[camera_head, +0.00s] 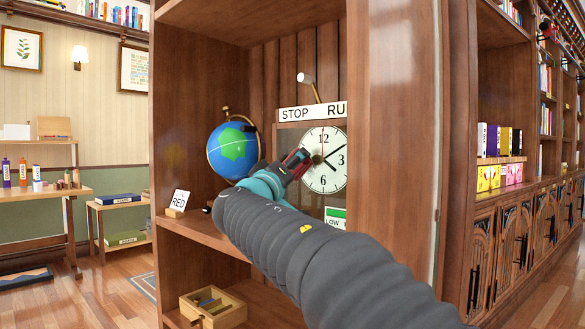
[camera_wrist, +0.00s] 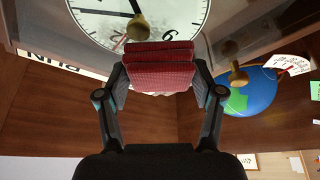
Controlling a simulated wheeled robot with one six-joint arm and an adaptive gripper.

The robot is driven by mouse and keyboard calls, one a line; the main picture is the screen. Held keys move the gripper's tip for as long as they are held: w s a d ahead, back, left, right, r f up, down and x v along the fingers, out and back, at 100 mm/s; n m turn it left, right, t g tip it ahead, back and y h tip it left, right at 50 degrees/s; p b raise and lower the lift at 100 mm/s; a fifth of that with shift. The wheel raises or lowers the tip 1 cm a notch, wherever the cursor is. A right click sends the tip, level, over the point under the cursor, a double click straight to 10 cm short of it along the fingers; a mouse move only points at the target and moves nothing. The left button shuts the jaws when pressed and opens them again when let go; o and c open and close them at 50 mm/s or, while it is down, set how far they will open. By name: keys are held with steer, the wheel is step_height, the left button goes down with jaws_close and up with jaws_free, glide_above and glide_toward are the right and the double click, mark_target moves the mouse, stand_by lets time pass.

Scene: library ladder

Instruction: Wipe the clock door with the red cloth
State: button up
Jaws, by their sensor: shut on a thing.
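The white clock face (camera_head: 335,175) with black numerals sits in the wooden case (camera_head: 300,197), under a sign reading STOP and RU. It fills the top of the wrist view (camera_wrist: 95,22); I cannot clearly make out the door pane over it. My gripper (camera_head: 297,166) is at the left edge of the clock face, shut on the folded red cloth (camera_wrist: 160,68). The cloth lies between both fingertips in the wrist view and overlaps the dial's edge there. I cannot tell whether it touches the door. A brass knob (camera_wrist: 139,28) stands before the dial.
A blue and green globe (camera_head: 233,150) stands just left of my gripper. A second brass knob (camera_wrist: 238,76) is beside it in the wrist view. A card reading RED (camera_head: 180,199) and a wooden box (camera_head: 213,307) are on the shelves. A wooden upright (camera_head: 390,130) bounds the right side.

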mark_target(310, 165)
steer(key=shift+w+d, duration=0.45)
steer(key=shift+w, duration=0.1)
steer(key=shift+s+b, duration=0.1)
steer(key=shift+b, duration=0.2)
steer(key=d+b, duration=0.1)
steer(key=s+d+b, duration=0.1)
steer(key=shift+s+f+b, duration=0.15)
steer(key=shift+s+b, duration=0.1)
steer(key=shift+b, duration=0.05)
steer(key=shift+s+d+b, duration=0.7)
steer(key=shift+d+b, duration=0.2)
steer(key=shift+b, duration=0.05)
steer(key=shift+s+d+b, duration=0.35)
steer(key=shift+d+b, duration=0.2)
steer(key=shift+s+d+r, duration=0.2)
steer(key=shift+s+d, duration=0.1)
steer(key=shift+w+a, duration=1.1)
steer(key=shift+a, duration=0.3)
steer(key=shift+w+a, duration=1.1)
steer(key=shift+a, duration=0.25)
steer(key=shift+r, duration=0.15)
